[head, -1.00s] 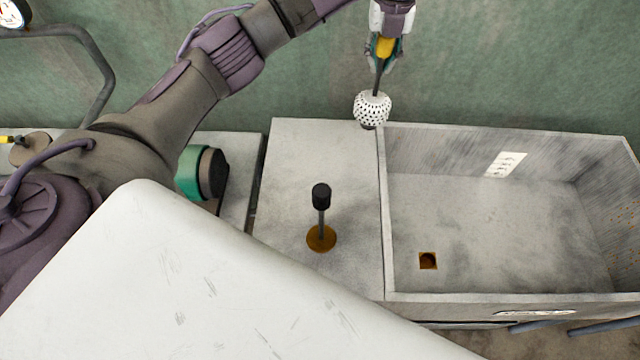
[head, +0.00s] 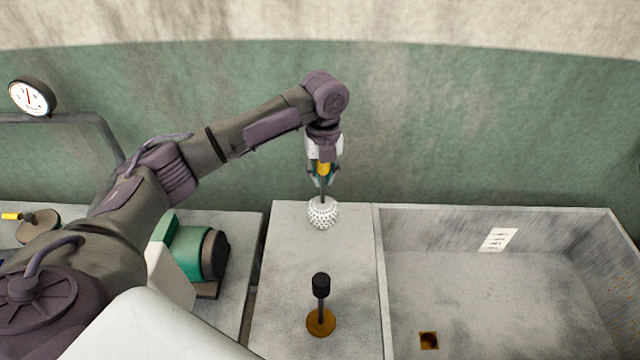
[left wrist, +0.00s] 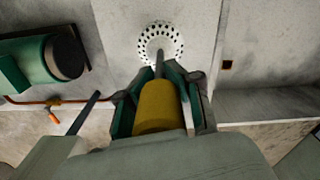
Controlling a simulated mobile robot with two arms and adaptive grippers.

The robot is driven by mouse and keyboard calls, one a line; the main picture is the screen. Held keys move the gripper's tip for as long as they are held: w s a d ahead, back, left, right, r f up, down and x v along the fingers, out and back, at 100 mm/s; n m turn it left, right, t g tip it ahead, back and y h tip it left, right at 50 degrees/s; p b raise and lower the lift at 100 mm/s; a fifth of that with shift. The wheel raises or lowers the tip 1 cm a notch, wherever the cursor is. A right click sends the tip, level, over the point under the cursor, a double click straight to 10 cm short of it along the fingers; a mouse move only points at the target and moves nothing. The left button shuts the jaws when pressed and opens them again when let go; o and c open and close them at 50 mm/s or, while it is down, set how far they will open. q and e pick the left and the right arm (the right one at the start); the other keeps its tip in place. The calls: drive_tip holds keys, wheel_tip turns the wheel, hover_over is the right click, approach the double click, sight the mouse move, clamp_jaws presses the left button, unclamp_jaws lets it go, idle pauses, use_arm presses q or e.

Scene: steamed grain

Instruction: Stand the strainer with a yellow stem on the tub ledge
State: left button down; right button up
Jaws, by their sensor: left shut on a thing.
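My left gripper (head: 323,178) is shut on the yellow stem (head: 323,169) of the strainer. The strainer's white perforated head (head: 323,213) hangs below on a thin dark shaft, roughly upright. It shows over the back part of the flat grey tub ledge (head: 290,265). I cannot tell whether it touches the ledge. In the left wrist view the yellow stem (left wrist: 157,106) sits between the green fingers, with the white head (left wrist: 160,42) beyond it against the grey ledge (left wrist: 115,30). My right gripper is not in view.
A black-topped post on a round orange base (head: 321,322) stands on the ledge, nearer than the strainer. The open grey tub (head: 480,300) lies to the right. A green motor-like unit (head: 188,254) is on the surface to the left. The ledge around the strainer is bare.

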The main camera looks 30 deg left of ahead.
sight(321, 202)
use_arm(q)
drive_tip(key=shift+a+f, duration=0.15)
drive_tip(key=shift+a, duration=0.15)
wheel_tip(321, 202, down, 3)
drive_tip(key=shift+p, duration=0.9)
drive_tip(key=shift+w+f, duration=0.1)
drive_tip(key=shift+f, duration=0.5)
drive_tip(key=c, duration=0.8)
unclamp_jaws()
drive_tip(key=shift+f, duration=0.15)
drive_tip(key=shift+o, duration=0.2)
wheel_tip(321, 202, up, 11)
drive_tip(key=b, duration=0.4)
drive_tip(key=shift+r, duration=0.7)
